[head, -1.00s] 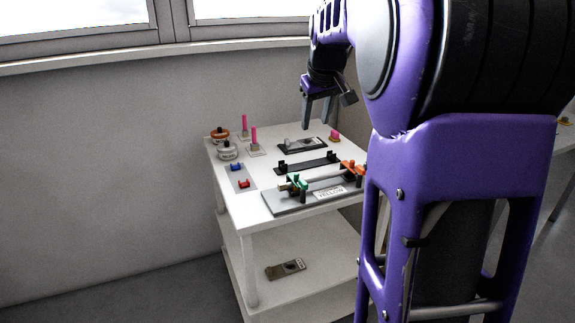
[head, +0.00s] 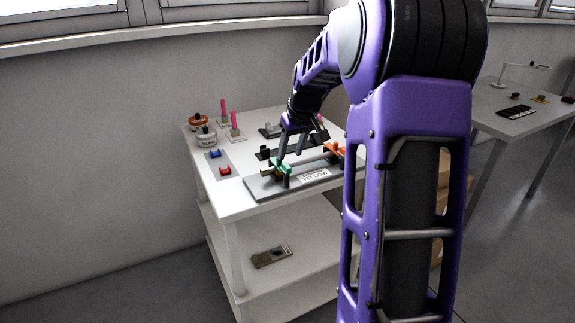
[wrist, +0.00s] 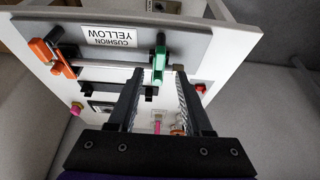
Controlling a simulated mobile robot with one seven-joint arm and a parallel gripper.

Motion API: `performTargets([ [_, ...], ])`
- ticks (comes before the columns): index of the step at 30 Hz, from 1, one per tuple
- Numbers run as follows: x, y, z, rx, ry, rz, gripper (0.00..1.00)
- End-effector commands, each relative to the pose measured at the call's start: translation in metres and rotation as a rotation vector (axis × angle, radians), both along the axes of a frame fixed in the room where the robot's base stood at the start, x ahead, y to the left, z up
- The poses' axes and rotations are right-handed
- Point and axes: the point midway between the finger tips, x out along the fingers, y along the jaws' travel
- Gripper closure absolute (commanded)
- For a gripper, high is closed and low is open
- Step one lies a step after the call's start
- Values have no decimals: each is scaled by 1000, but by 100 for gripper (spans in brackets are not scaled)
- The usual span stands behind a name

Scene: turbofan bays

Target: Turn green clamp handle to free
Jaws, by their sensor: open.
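The green clamp (head: 280,167) stands at the left end of the grey fixture plate (head: 262,190), which carries a label reading YELLOW in the head view. In the wrist view the green clamp handle (wrist: 159,62) lies just beyond my fingertips, with a dark post at its far end. My gripper (head: 289,158) is open and empty, pointing down close above the green clamp. In the wrist view my gripper (wrist: 158,75) has its two fingers apart, with the handle between their lines. I cannot tell whether a finger touches it. An orange clamp (wrist: 52,58) sits at the plate's other end.
The white cart (head: 228,206) also holds a blue block (head: 215,154), a red block (head: 225,171), pink pegs (head: 234,121), round jars (head: 206,137) and black brackets. A device (head: 271,256) lies on the lower shelf. A second table (head: 485,115) stands at right.

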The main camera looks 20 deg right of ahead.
Motion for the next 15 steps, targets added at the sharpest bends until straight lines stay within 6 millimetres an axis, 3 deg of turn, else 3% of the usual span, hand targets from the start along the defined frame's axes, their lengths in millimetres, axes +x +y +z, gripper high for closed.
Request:
performTargets([
  [1,4,1,-12,2,2,1,50],
  [6,15,1,-37,1,1,1,50],
  [15,22,0,-51,-1,-1,0,50],
])
